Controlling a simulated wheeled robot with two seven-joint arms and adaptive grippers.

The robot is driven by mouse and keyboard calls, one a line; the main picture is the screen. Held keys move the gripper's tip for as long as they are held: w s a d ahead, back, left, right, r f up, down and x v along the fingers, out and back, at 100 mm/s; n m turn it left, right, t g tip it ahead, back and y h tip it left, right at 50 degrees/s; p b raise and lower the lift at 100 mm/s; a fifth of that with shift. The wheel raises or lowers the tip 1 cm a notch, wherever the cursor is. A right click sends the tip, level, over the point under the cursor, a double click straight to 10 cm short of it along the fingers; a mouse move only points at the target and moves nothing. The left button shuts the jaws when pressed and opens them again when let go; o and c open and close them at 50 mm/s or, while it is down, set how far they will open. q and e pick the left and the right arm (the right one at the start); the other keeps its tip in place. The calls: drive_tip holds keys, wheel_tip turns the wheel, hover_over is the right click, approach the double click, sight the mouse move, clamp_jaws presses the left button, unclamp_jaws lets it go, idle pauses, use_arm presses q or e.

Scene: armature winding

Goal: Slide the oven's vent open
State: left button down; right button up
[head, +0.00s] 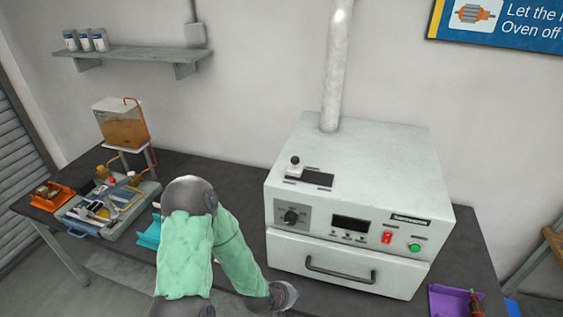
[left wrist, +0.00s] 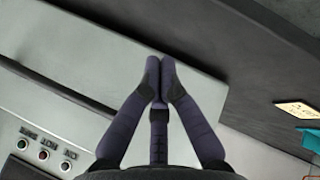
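The oven (head: 390,155) is a pale box with a pipe rising from its top. On its top, near the left front, is the vent: a pale plate with a dark slot (head: 318,180) and an upright knob (head: 294,166) with a dark top at the slot's left side. My left gripper (head: 283,296) is low in front of the oven's lower left corner, apart from the vent. In the left wrist view its fingertips (left wrist: 158,75) meet with nothing between them, over the oven's front. The vent is not seen there. My right gripper is not in view.
The oven's drawer handle (head: 340,274) and front panel are near my left gripper. A tool tray (head: 110,215) and a tank of amber liquid (head: 122,122) stand on the dark table's left side. A purple tray (head: 455,300) lies right of the oven.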

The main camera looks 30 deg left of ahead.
use_arm(q)
drive_tip(key=w+a+r+n+t+y, duration=0.1)
drive_tip(key=w+a+r+n+t, duration=0.1)
drive_tip(key=r, duration=0.3)
drive_tip(key=w+a+r+n+t+y, duration=0.1)
drive_tip(key=w+a+r+n+t, duration=0.1)
drive_tip(key=a+r, duration=0.2)
drive_tip(key=w+a+r+n+t, duration=0.2)
drive_tip(key=a+r, duration=0.2)
drive_tip(key=r, duration=0.4)
drive_tip(key=shift+w+a+y, duration=0.1)
drive_tip(key=shift+w+y, duration=0.25)
drive_tip(key=shift+y, duration=0.05)
drive_tip(key=a+r, duration=0.1)
drive_tip(key=r, duration=0.1)
drive_tip(key=a+r+n+t, duration=0.1)
drive_tip(key=r, duration=0.2)
drive_tip(key=a+r+n+t+y, duration=0.1)
drive_tip(key=r, duration=0.1)
drive_tip(key=shift+w+r, duration=0.2)
drive_tip(key=shift+r, duration=0.15)
wheel_tip(320, 180, up, 10)
drive_tip(key=s+a+n+t+y, duration=0.1)
drive_tip(key=a+n+t, duration=0.2)
drive_tip(key=shift+s, duration=0.2)
